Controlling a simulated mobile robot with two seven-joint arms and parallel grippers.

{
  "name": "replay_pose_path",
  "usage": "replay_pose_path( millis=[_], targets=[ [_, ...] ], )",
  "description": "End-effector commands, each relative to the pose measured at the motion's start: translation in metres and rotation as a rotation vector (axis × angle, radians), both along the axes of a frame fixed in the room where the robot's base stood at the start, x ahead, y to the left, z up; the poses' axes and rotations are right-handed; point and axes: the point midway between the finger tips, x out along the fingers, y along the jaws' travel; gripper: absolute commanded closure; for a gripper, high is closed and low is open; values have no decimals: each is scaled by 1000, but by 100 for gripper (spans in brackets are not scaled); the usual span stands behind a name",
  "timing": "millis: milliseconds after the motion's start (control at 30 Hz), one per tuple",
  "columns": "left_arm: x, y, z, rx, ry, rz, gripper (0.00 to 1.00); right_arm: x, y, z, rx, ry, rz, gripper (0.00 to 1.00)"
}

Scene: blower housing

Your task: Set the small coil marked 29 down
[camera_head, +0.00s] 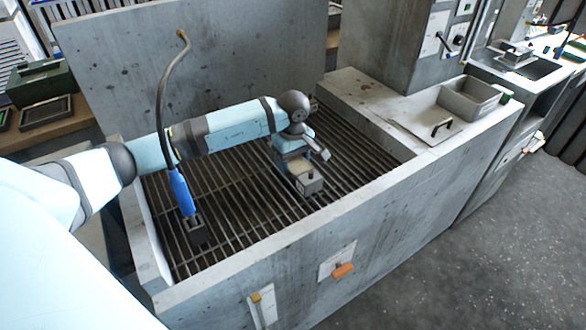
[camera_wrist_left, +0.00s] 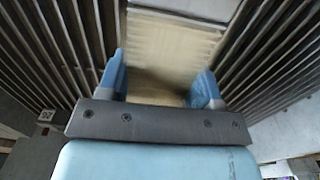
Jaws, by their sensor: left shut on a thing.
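My left gripper (camera_head: 296,168) is over the slatted grate inside the grey housing, pointing down. It is shut on the small coil (camera_head: 309,185), a boxy grey piece with a dark knob-like detail on its near face. In the left wrist view the two blue fingers (camera_wrist_left: 160,88) stand on either side of its pale beige, blurred face (camera_wrist_left: 172,48). A small tag with digits (camera_wrist_left: 45,115) shows at the lower left of that view; I cannot tell which part carries it. Whether the coil touches the grate is unclear. My right gripper is not in view.
The grate (camera_head: 240,215) is mostly bare around the coil. A blue-handled tool (camera_head: 181,190) with a tall curved hose stands at its left. Concrete walls ring the grate. A grey bin (camera_head: 468,98) and a plate with a black handle (camera_head: 425,127) sit on the right ledge.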

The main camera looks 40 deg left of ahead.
Motion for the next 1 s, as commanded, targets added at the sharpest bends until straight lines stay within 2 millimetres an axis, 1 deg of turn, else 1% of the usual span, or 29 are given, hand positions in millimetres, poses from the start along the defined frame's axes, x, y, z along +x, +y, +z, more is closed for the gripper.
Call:
replay_pose_path(
  millis=[100, 200, 467, 567, 600, 700, 1000],
  targets=[
    [-1, 0, -20, -1, 4, 0, 78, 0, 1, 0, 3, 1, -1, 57],
    [0, -1, -30, -2, 1, 0, 78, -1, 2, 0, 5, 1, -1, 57],
    [0, 0, -32, 0, -1, 0, 78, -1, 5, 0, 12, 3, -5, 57],
    [0, 0, -35, 0, -1, 0, 78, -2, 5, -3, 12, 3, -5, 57],
    [0, 0, -35, 0, 0, 0, 36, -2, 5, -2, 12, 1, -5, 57],
    [0, 0, -35, 0, 1, 0, 15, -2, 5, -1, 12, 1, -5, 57],
    [0, 0, -33, 0, 1, 0, 15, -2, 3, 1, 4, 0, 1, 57]
  ],
)
